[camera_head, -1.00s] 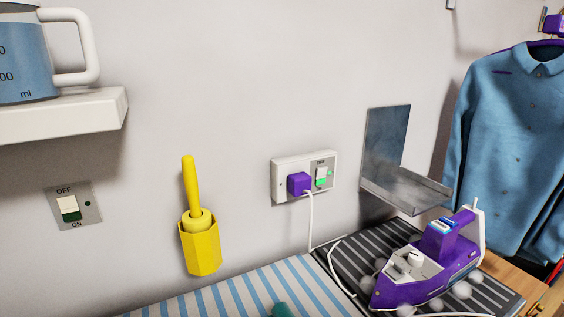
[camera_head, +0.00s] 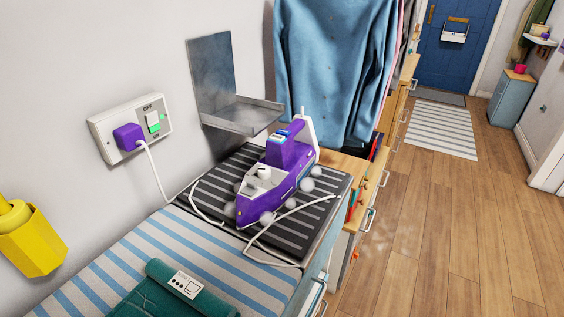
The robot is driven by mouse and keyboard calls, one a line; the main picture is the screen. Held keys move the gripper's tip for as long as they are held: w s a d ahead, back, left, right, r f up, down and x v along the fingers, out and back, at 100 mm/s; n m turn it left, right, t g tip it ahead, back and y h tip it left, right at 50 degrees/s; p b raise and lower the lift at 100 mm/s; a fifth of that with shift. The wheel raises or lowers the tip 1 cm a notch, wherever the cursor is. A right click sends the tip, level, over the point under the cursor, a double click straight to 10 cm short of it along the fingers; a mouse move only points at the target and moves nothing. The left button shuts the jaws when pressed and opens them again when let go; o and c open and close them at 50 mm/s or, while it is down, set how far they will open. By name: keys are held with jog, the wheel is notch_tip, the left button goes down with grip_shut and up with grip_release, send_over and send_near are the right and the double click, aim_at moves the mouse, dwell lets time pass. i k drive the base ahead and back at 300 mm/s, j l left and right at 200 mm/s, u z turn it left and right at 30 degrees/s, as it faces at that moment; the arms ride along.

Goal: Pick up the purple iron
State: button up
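The purple iron (camera_head: 275,179) sits on a dark striped mat (camera_head: 240,228) at the end of the counter, in the middle of the head view. It has a purple handle, a grey-white top with a dial, and a white upright part at its rear. Pale grey round puffs, perhaps steam, show around its base. A white cord runs from it over the mat, and a white cord rises to the purple plug (camera_head: 128,137) in the wall socket. My gripper is not in view.
A grey metal bracket shelf (camera_head: 240,114) is on the wall behind the iron. A blue shirt (camera_head: 335,70) hangs beyond it. A folded green cloth (camera_head: 165,293) lies on the blue-striped cover (camera_head: 222,277). Open wooden floor (camera_head: 440,240) lies to the right.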

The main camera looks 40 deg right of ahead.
aim_at(291, 161)
jog(key=i+l, duration=0.2)
jog(key=i, duration=0.2)
jog(key=i+z, duration=0.1)
jog(key=z, duration=1.6)
